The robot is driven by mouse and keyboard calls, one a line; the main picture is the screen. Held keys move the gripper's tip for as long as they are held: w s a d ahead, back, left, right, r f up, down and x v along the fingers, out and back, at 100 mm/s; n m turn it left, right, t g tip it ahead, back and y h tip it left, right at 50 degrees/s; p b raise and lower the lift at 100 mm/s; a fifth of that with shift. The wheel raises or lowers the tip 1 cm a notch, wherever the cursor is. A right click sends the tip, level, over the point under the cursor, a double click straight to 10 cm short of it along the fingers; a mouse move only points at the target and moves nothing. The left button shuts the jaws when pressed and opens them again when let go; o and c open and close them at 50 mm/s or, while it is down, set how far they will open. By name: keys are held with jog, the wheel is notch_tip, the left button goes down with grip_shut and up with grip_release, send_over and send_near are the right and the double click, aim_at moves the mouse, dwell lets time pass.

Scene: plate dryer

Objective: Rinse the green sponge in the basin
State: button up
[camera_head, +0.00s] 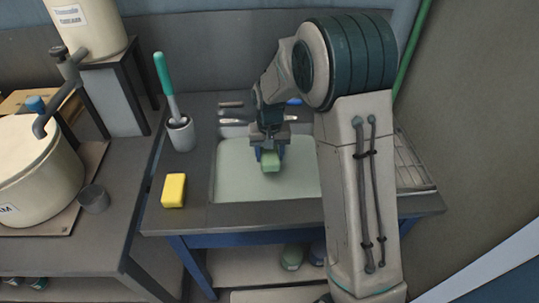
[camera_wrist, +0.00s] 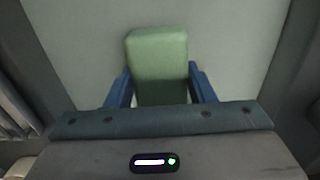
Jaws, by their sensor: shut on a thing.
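The green sponge (camera_head: 270,162) is a small block held between the blue fingers of my gripper (camera_head: 269,155). It is over or in the basin (camera_head: 240,184), which is pale and set into the dark counter. In the wrist view the sponge (camera_wrist: 158,62) stands out beyond the blue fingertips of my gripper (camera_wrist: 161,85), with the pale basin (camera_wrist: 225,40) behind it. My gripper is shut on the sponge. I cannot tell whether the sponge touches the basin's contents. My arm hides the right part of the basin.
A yellow sponge (camera_head: 174,190) lies on the counter left of the basin. Behind it stands a grey holder (camera_head: 181,134) with a green-handled brush (camera_head: 163,76). A large pot (camera_head: 35,170) and a small dark cup (camera_head: 94,199) are on the left table. A rack (camera_head: 412,165) is at the right.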

aim_at(269, 153)
jog(key=shift+r+p, duration=1.45)
jog(key=shift+r, duration=1.05)
